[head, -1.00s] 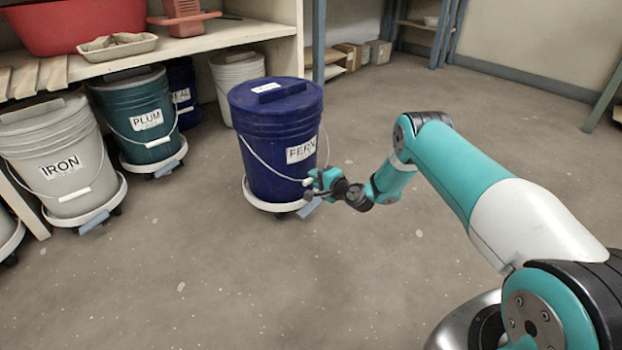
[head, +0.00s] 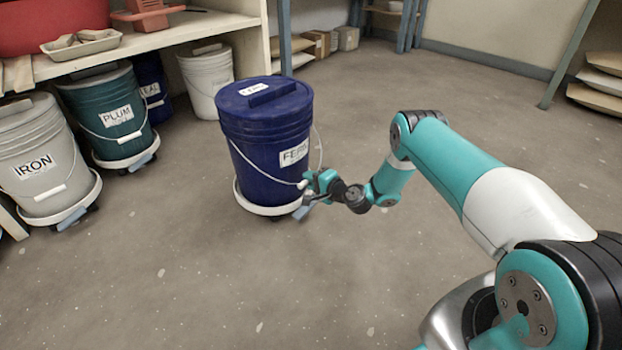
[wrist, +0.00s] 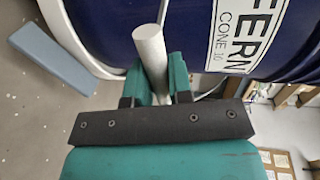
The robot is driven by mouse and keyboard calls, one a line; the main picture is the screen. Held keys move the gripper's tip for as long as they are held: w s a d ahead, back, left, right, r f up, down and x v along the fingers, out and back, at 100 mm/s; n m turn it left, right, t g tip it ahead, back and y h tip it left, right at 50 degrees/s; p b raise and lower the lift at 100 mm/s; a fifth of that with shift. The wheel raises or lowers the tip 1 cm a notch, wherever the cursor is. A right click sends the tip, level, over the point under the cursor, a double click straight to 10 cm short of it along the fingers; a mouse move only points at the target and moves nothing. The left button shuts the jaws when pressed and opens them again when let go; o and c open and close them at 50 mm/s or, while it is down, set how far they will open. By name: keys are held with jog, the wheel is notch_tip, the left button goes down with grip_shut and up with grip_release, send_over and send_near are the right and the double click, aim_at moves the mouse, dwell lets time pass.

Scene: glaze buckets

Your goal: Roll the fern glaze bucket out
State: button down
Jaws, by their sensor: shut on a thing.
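The fern glaze bucket (head: 266,143) is dark blue with a white FERN label, lidded and upright on a round white dolly (head: 262,208). It stands on open floor in front of the shelf. My gripper (head: 308,184) is at the bucket's lower right front. In the wrist view my gripper (wrist: 158,85) is shut on the white handle grip (wrist: 150,50) of the bucket's wire bail. The FERN label (wrist: 245,35) is just beyond it. A blue-grey tab (wrist: 52,58) of the dolly shows at the left.
The grey IRON bucket (head: 37,155) and teal PLUM bucket (head: 108,114) stand on dollies at the left by the shelf (head: 185,30). A white bucket (head: 205,78) stands behind. The floor in front and to the right is clear.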

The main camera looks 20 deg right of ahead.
jog(key=shift+d, duration=0.25)
jog(key=c, duration=1.1)
grip_release()
jog(key=shift+o, duration=0.3)
jog(key=shift+a, duration=0.1)
jog(key=shift+s, duration=0.1)
jog(key=p+v, duration=1.2)
jog(key=v, duration=0.5)
jog(key=shift+s+r, duration=0.1)
